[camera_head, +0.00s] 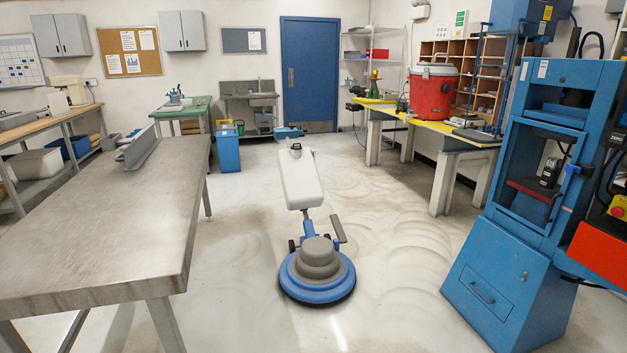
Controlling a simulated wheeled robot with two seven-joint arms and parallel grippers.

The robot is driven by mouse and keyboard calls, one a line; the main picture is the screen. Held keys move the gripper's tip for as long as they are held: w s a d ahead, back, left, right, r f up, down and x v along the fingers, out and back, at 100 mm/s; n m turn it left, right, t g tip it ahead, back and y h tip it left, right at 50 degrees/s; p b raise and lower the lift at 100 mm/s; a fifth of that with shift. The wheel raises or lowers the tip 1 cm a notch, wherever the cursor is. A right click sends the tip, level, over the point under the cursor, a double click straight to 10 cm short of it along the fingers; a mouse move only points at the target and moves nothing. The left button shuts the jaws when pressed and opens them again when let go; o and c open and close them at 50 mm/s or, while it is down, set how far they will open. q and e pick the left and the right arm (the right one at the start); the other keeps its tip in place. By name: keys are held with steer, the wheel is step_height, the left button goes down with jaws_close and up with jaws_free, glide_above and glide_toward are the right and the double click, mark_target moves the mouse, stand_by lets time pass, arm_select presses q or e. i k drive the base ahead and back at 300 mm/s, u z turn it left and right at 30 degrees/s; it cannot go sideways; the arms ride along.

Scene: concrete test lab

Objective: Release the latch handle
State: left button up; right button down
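Neither of my grippers is in view. A tall blue testing machine (520,250) stands at the right, with an open-framed chamber in its upper part. A small blue handle-like part (573,170) sticks out at the right side of its chamber frame; I cannot tell for sure whether this is the latch handle or how it is set. A blue floor-scrubbing machine (318,270) stands mid-floor, with a pale tank (300,178) and a dark lever (338,229) at its side. No other part can be clearly told as a latch handle.
A metal table (120,225) fills the left side. A yellow-topped bench (430,127) with a red drum (433,95) stands at the back right. A blue bin (228,148) and a blue door (310,75) are behind. Floor is open around the scrubber.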

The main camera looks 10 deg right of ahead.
mark_target(570, 169)
steer(key=z, duration=0.8)
steer(key=i, duration=2.95)
steer(key=z, duration=0.9)
